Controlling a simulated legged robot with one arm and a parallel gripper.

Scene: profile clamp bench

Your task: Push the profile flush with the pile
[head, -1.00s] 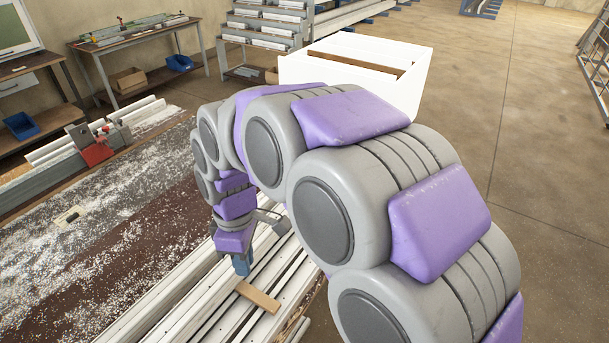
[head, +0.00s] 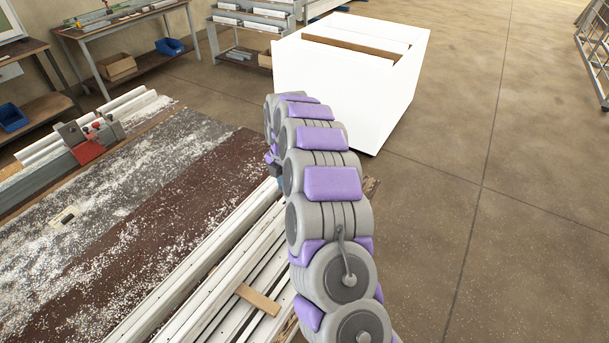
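Several long white profiles (head: 205,272) lie side by side as a pile along the right side of the bench, running from lower left to upper right. A small wooden strip (head: 258,299) lies across them near the bottom. My gripper (head: 277,171) is by the far ends of the profiles, mostly hidden behind my arm. Only a small dark blue part shows, so its opening and any contact with a profile cannot be seen. My arm covers the far ends of the pile, and I cannot tell which profile stands out.
The brown bench top (head: 185,205) left of the pile is strewn with white chips. A red and grey clamp (head: 88,150) stands at its far left. A large white box (head: 345,95) stands on the floor beyond my arm.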

